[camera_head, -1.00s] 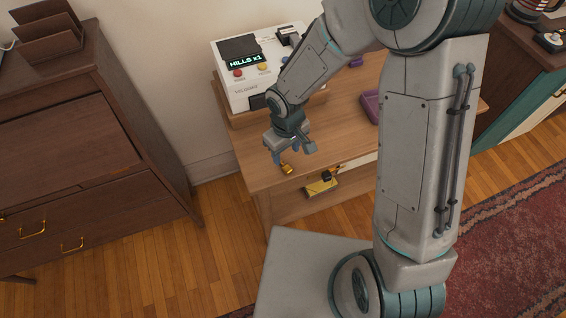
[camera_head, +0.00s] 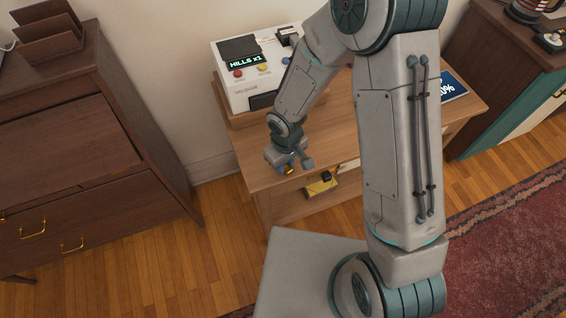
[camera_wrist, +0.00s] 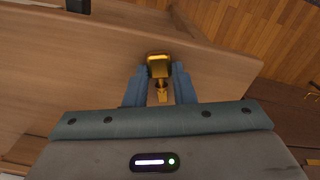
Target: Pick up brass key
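The brass key (camera_wrist: 158,67) is a small golden piece with a squarish head and a narrower shaft. In the wrist view it lies between the two blue-grey fingers of my gripper (camera_wrist: 160,80), its head at the fingertips. The fingers are apart, with narrow gaps beside the shaft; I see no clear grip on it. In the head view my gripper (camera_head: 297,168) is low over the front left part of the wooden table (camera_head: 255,172). Only a bit of the key (camera_head: 288,170) shows there, mostly hidden by the fingers.
A white machine with a lit display (camera_head: 250,75) stands at the table's back left. A yellow piece with a dark block (camera_head: 321,184) is at the table's front. A blue card (camera_head: 453,87) lies at the right. A dark wooden cabinet (camera_head: 90,150) stands left, with a floor gap between.

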